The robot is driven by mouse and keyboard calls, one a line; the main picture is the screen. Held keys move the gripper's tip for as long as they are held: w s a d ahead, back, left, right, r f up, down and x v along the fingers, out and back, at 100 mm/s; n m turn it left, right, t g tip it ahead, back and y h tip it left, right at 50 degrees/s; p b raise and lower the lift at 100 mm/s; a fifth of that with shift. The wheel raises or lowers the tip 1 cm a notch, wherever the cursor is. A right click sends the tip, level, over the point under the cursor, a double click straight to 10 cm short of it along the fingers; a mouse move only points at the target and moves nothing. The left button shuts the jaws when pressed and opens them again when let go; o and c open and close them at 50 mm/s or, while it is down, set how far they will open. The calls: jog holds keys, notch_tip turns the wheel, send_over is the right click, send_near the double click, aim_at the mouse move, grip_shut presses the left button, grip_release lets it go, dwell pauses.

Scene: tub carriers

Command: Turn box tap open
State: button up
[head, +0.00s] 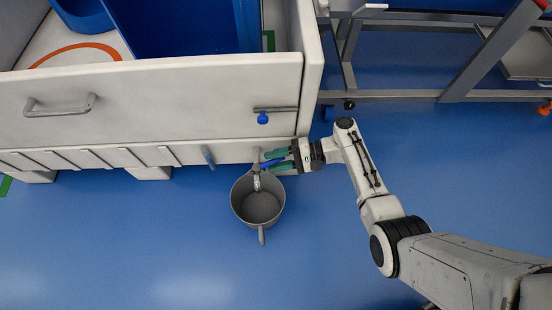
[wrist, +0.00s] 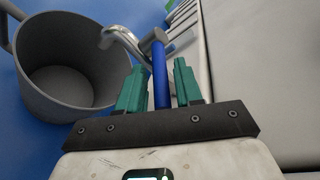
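The white box (head: 180,95) stands at the upper left in the head view, with its tap (head: 256,168) low on the front near the right corner. In the wrist view the tap's metal spout (wrist: 122,38) curves over the grey bucket (wrist: 70,85). The tap's blue lever (wrist: 160,75) lies between the green fingers of my gripper (wrist: 159,70), with a gap on each side. My gripper (head: 268,161) is open around the lever and comes from the right. In the head view the fingers partly hide the lever.
The grey bucket (head: 258,205) stands on the blue floor below the tap, its handle towards the front. A blue knob (head: 262,118) sits on the box front above the tap. A metal-framed table (head: 350,60) stands at the upper right. The floor in front is clear.

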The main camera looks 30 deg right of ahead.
jog(key=shift+o, duration=0.4)
jog(key=shift+d+r, duration=0.1)
jog(key=shift+s+d+r, duration=0.1)
jog(key=shift+d, duration=0.15)
jog(key=p+v, duration=0.2)
jog(key=v, duration=0.8)
jog(key=shift+p, duration=0.3)
jog(key=shift+c, duration=0.2)
